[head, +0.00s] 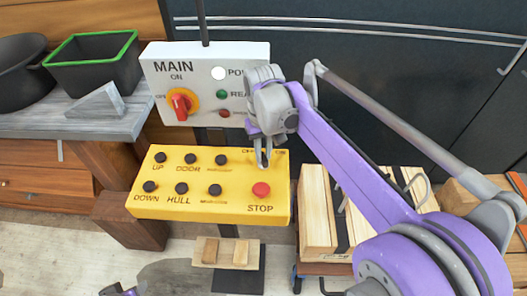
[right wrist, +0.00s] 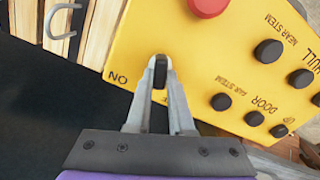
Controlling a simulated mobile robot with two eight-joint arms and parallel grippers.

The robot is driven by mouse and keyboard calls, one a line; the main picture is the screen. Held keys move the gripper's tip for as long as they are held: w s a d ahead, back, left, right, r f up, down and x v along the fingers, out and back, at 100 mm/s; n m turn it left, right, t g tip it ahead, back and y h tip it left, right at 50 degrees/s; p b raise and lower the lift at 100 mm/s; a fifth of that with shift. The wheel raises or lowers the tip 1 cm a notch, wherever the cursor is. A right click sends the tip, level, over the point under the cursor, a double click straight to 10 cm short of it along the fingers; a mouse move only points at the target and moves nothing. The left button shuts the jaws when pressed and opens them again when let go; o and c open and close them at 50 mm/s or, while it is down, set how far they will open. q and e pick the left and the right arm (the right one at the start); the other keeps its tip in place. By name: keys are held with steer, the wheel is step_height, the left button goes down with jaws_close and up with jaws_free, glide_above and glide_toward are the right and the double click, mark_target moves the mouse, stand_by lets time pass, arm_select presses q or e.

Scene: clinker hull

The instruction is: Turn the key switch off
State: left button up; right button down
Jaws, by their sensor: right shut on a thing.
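The key switch sits in the upper right corner of the yellow control box (head: 225,205). Its black key (right wrist: 160,70) shows in the right wrist view, between my fingertips. My right gripper (head: 263,160) is shut on the key; in the right wrist view its two fingers (right wrist: 160,85) close around it from both sides. An upside-down ON label is beside the key in that view. In the head view the gripper hides most of the switch, and the OFF label shows partly above it. I cannot tell which label the key points to.
The yellow box carries black buttons and a red STOP button (head: 261,190). A white MAIN panel (head: 205,70) with a red rotary switch (head: 181,104) hangs behind. A bench (head: 75,122) with black bins is at left; wooden slats (head: 318,205) stand right of the box.

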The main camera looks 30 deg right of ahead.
mark_target(263, 156)
steer(key=shift+n, duration=0.9)
steer(key=c, duration=0.8)
jaws_free()
steer(key=shift+r, duration=0.1)
step_height(263, 156, up, 11)
steer(key=shift+p, duration=0.35)
steer(key=shift+f, duration=0.2)
